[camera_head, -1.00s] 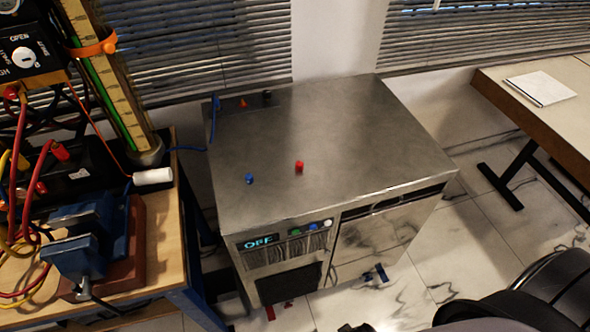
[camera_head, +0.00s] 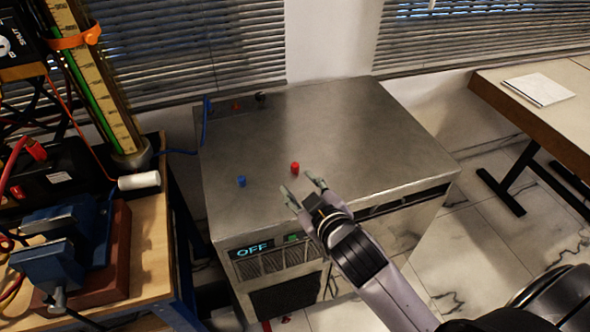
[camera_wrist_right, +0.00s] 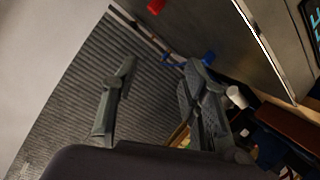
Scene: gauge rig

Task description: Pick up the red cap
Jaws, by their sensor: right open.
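The red cap (camera_head: 295,168) stands on the metal top of the steel cabinet (camera_head: 330,125), near its middle. It also shows at the top edge of the right wrist view (camera_wrist_right: 155,6). My right gripper (camera_head: 300,186) reaches in from the lower right and is open and empty. Its fingertips are apart from the cap, just on the near side of it in the head view. In the right wrist view both fingers (camera_wrist_right: 158,80) are spread with nothing between them. My left gripper is not in view.
A blue cap (camera_head: 241,181) stands left of the red one, and the cabinet top around them is mostly clear. A wooden bench (camera_head: 155,270) with a blue vise (camera_head: 60,245) is at left. A table (camera_head: 500,85) with papers is at right.

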